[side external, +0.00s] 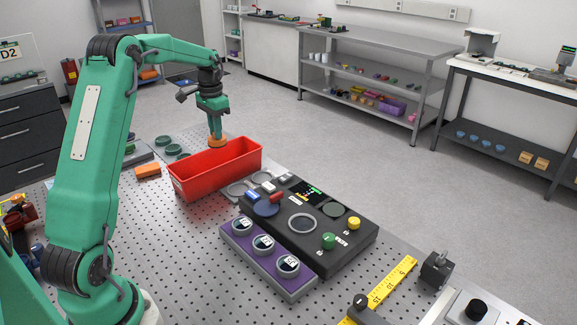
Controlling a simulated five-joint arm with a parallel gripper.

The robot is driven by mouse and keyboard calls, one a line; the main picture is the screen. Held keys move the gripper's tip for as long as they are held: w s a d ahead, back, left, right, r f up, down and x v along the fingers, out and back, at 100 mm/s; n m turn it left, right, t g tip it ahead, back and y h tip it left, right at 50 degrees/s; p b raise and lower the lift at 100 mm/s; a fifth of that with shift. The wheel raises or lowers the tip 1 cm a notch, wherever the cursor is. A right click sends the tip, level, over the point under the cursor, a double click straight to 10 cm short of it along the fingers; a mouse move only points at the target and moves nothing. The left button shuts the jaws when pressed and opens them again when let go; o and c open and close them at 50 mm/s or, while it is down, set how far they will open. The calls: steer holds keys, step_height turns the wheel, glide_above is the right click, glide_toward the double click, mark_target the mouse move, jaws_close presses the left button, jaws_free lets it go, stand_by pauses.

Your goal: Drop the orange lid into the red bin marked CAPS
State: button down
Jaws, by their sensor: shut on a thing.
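The red bin (222,178) stands on the perforated metal table, a long open box with a small pale label on its near left end, too small to read. My gripper (216,137) points down over the far part of the bin. It is shut on the orange lid (218,143), which sits at or just above the bin's far rim in the picture. I cannot tell the lid's exact height over the bin. The fingertips are small here, and the bin's inside floor is mostly hidden by its near wall.
A black instrument (341,244) with knobs and a purple block (249,264) with round dials stand right of the bin. An orange block (147,170) and green round pieces (172,149) lie left of it. A yellow ruler (384,290) lies at the front right.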

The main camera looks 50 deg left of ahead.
mark_target(217, 145)
steer(key=shift+a+f, duration=0.15)
steer(key=shift+f, duration=2.85)
steer(key=c, duration=1.3)
jaws_free()
steer(key=shift+r, duration=0.15)
steer(key=shift+r, duration=3.75)
